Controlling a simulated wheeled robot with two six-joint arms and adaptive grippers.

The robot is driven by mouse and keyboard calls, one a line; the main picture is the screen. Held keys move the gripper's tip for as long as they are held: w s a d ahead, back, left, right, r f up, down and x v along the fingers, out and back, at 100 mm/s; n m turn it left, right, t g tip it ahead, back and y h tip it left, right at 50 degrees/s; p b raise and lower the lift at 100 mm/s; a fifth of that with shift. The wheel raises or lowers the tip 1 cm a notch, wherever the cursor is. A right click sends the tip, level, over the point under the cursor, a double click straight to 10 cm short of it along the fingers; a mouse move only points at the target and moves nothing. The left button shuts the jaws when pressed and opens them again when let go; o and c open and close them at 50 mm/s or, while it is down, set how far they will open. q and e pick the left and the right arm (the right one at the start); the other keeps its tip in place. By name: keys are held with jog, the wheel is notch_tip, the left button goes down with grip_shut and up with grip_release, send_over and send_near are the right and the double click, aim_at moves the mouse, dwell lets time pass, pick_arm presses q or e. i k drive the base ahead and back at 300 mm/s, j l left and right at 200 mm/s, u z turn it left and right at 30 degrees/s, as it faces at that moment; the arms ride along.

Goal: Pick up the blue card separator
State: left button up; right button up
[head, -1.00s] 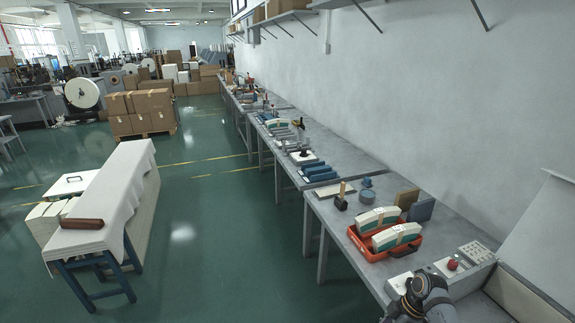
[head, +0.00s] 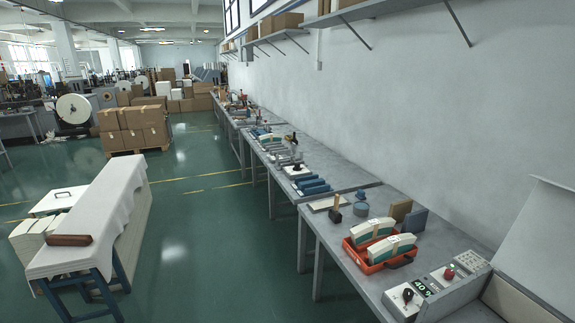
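Neither of my grippers shows in the head view.
An orange tray (head: 372,268) holds two white and green card stacks (head: 392,248). A control box (head: 404,300) with a black knob is at the bench's near end. A cloth-covered stack (head: 95,215) stands at left, with green floor (head: 200,250) clear between.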

aim_at(414, 223)
jog(key=i+j+z, duration=0.35)
jog(key=i+j, duration=0.2)
jog(key=i+j+z, duration=0.35)
jog(key=i+j, duration=0.15)
jog(key=j, duration=0.2)
